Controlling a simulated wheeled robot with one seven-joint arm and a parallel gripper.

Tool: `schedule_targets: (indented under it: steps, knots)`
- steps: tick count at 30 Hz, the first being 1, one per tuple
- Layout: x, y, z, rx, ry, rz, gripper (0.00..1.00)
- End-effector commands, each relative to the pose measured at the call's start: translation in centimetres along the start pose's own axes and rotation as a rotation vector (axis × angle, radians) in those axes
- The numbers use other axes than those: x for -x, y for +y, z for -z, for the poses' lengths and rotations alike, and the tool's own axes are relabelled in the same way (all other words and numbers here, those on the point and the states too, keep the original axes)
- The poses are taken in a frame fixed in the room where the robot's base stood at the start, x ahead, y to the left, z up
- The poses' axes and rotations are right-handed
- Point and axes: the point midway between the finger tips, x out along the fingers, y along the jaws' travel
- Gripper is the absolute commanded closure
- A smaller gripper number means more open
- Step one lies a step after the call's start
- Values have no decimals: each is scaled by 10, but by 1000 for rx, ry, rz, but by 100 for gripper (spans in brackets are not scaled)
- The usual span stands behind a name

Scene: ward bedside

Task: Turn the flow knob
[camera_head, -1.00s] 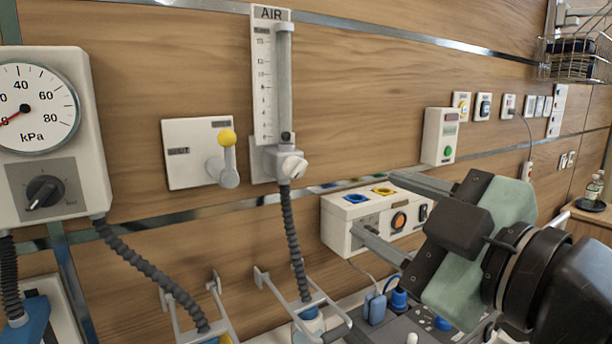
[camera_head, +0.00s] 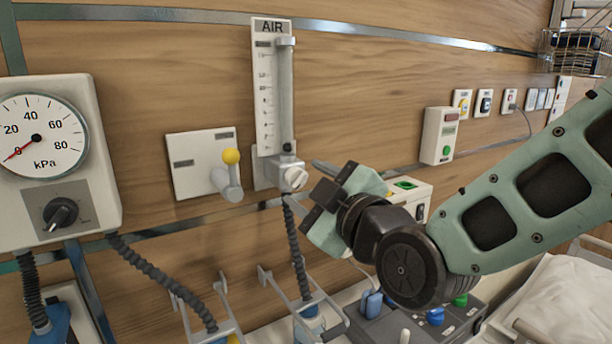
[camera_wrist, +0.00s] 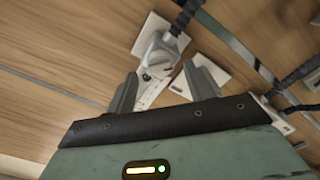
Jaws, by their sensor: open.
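The flow knob (camera_head: 293,179) is a small whitish knob at the foot of the upright AIR flowmeter (camera_head: 266,90) on the wall. My gripper (camera_head: 311,180) is just to the right of the knob in the head view, open, with one grey finger clearly showing. I see no contact with the knob. In the wrist view, the two fingers of my gripper (camera_wrist: 161,72) are spread and empty. The flowmeter's base with the knob (camera_wrist: 160,54) lies beyond the gap between them, seen upside down. The knob's exact outline is hard to make out there.
A kPa gauge unit (camera_head: 88,150) is at far left. A dark corrugated hose (camera_head: 297,245) hangs below the flowmeter. A white box (camera_head: 410,192) is partly behind my gripper.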

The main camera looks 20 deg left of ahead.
Motion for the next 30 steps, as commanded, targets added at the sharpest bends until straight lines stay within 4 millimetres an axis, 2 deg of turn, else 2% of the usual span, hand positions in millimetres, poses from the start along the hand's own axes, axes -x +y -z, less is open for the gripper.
schedule_targets:
  steps: [6,14,18,19,30]
  knots:
    - [-14,-1,0,0,-1,2,47]
    - [-14,-1,0,0,0,1,47]
    - [-14,-1,0,0,0,1,86]
    - [-14,-1,0,0,0,1,92]
    - [-14,-2,-2,-41,0,1,92]
